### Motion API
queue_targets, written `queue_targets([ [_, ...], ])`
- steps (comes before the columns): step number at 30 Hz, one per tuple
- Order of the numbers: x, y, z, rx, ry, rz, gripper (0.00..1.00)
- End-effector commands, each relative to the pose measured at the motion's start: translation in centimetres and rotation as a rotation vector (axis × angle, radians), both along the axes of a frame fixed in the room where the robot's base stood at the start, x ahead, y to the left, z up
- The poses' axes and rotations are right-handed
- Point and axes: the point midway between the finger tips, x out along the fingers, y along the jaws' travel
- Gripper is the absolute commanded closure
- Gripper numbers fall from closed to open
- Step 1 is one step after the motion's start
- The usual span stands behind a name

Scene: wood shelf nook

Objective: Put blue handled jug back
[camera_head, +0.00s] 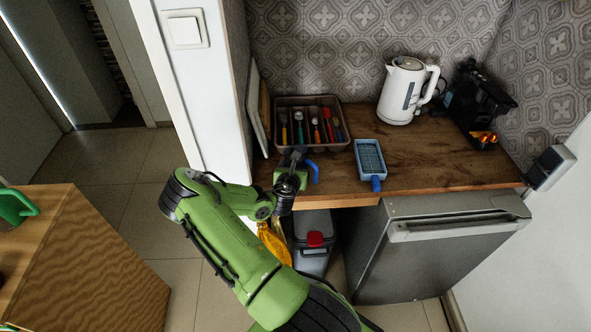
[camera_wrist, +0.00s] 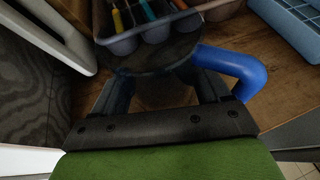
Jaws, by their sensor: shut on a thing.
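The blue handled jug shows mainly as its curved blue handle (camera_head: 314,172), to the right of my gripper (camera_head: 293,162) in the head view. In the wrist view the handle (camera_wrist: 243,68) curves out at the right, beside a dark rounded body (camera_wrist: 150,60) between the fingers. My gripper (camera_wrist: 163,92) is shut on the jug at the front left of the wooden counter, just in front of the cutlery tray. My fingers and wrist hide much of the jug. I cannot tell whether its base touches the counter.
The cutlery tray (camera_head: 342,142) stands behind my gripper, with boards (camera_head: 259,110) against the wall at its left. A blue grater-like tray (camera_head: 370,160), white kettle (camera_head: 402,91) and black coffee machine (camera_head: 478,105) stand to the right. Bare counter (camera_head: 430,160) lies between them.

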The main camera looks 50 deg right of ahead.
Motion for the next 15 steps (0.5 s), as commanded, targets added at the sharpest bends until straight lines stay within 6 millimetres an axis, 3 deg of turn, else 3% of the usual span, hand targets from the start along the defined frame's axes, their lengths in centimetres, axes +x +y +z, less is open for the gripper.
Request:
queue_targets([
  [6,0.0,0.0,-0.16,0.0,0.0,0.0,0.66],
  [7,-0.01,0.01,-0.22,0.001,0.0,0.0,0.23],
  [12,-0.02,0.01,-0.11,0.001,0.0,0.0,0.0],
  [15,-0.01,0.0,-0.1,0.001,0.0,0.0,0.0],
])
